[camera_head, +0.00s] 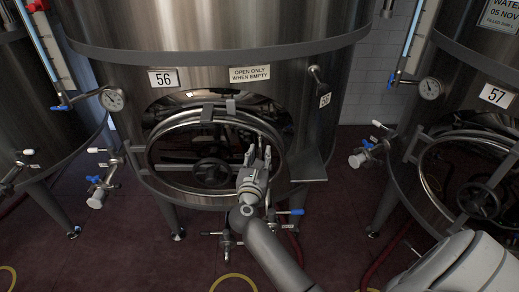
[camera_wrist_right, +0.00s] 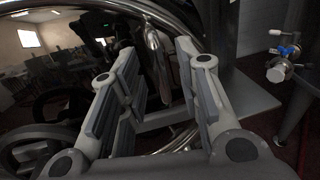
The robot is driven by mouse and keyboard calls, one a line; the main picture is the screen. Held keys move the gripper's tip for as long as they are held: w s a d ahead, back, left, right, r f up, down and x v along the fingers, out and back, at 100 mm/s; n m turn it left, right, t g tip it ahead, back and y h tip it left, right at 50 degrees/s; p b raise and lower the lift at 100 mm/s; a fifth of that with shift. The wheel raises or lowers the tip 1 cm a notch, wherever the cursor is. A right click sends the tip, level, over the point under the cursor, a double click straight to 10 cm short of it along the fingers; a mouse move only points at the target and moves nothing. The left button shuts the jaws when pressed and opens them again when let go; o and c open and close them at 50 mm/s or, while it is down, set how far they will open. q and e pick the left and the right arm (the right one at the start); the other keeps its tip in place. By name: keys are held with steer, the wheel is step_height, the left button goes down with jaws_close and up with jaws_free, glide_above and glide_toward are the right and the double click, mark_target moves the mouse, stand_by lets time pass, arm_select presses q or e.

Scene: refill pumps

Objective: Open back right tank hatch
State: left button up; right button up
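The steel tank (camera_head: 210,75) marked 56 stands in the middle of the head view. Its oval hatch (camera_head: 168,165) is low on the front, with a dark handwheel (camera_head: 212,172) at its centre, and looks closed. My right gripper (camera_head: 258,158) is open in front of the hatch's right side, to the right of the handwheel. In the right wrist view my right gripper's fingers (camera_wrist_right: 155,75) are spread, with a shiny metal bar (camera_wrist_right: 157,58) showing between them; I cannot tell whether they touch it. The handwheel shows at the left edge there (camera_wrist_right: 22,150). My left gripper is not in view.
Tank 57 (camera_head: 485,70) with its own hatch and handwheel (camera_head: 478,200) stands at the right, and another tank (camera_head: 30,100) at the left. Valves with blue levers (camera_head: 290,212) stick out below the hatch. Red hoses lie on the dark red floor (camera_head: 130,240).

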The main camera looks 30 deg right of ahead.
steer(key=shift+x, duration=0.95)
jaws_close()
